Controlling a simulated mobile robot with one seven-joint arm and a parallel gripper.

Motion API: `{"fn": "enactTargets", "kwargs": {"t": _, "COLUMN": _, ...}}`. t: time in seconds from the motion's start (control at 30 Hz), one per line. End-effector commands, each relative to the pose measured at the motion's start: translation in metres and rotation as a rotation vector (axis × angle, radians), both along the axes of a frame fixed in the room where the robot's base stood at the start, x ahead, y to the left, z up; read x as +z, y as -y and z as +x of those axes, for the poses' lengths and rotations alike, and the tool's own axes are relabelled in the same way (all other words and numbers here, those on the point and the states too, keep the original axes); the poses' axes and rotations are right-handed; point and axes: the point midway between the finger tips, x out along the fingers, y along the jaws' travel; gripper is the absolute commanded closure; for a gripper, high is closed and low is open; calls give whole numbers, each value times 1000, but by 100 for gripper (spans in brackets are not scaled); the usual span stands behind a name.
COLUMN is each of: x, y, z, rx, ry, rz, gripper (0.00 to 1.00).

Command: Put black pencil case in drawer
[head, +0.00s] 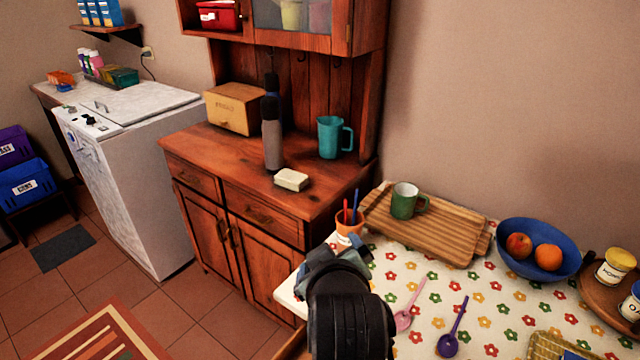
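I cannot make out a black pencil case in the head view. The dark wood cabinet has a left drawer (193,176) and a right drawer (262,213), and both look shut. My gripper (335,256) is at the near left edge of the flowered table, just in front of the orange pot. It is seen from behind, and my wrist hides its fingertips and anything between them, so I cannot tell whether it is open or shut.
An orange pot (348,228) with pens, a wooden tray (450,238) with a green mug (404,201), a blue fruit bowl (515,268) and spoons crowd the table. A grey bottle (272,145), wooden box (234,108) and teal mug (330,138) stand on the cabinet.

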Motion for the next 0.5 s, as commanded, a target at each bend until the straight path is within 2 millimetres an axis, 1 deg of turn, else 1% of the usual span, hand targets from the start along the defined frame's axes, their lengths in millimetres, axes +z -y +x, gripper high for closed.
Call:
{"fn": "enactTargets", "kwargs": {"t": 0.03, "x": 53, "y": -5, "z": 7, "rx": -23, "ry": 157, "rz": 45, "gripper": 2}}
{"fn": "enactTargets", "kwargs": {"t": 0.07, "x": 85, "y": -6, "z": 9, "rx": -39, "ry": 248, "rz": 78, "gripper": 2}}
{"fn": "enactTargets", "kwargs": {"t": 0.1, "x": 125, "y": -9, "z": 7, "rx": -52, "ry": 368, "rz": 125, "gripper": 2}}
{"fn": "enactTargets", "kwargs": {"t": 0.13, "x": 156, "y": -10, "z": 3, "rx": -60, "ry": 458, "rz": 164, "gripper": 2}}
{"fn": "enactTargets", "kwargs": {"t": 0.17, "x": 186, "y": -12, "z": -3, "rx": -63, "ry": 547, "rz": 203, "gripper": 2}}
{"fn": "enactTargets", "kwargs": {"t": 0.2, "x": 225, "y": -13, "z": -14, "rx": -64, "ry": 663, "rz": 257, "gripper": 2}}
{"fn": "enactTargets", "kwargs": {"t": 0.27, "x": 277, "y": -15, "z": -36, "rx": -55, "ry": 822, "rz": 338, "gripper": 2}}
{"fn": "enactTargets", "kwargs": {"t": 0.3, "x": 306, "y": -16, "z": -53, "rx": -46, "ry": 918, "rz": 389, "gripper": 2}}
{"fn": "enactTargets", "kwargs": {"t": 0.37, "x": 344, "y": -17, "z": -80, "rx": -26, "ry": 1047, "rz": 459, "gripper": 2}}
{"fn": "enactTargets", "kwargs": {"t": 0.4, "x": 364, "y": -17, "z": -96, "rx": -11, "ry": 1118, "rz": 501, "gripper": 2}}
{"fn": "enactTargets", "kwargs": {"t": 0.5, "x": 397, "y": -16, "z": -129, "rx": 20, "ry": 1247, "rz": 577, "gripper": 2}}
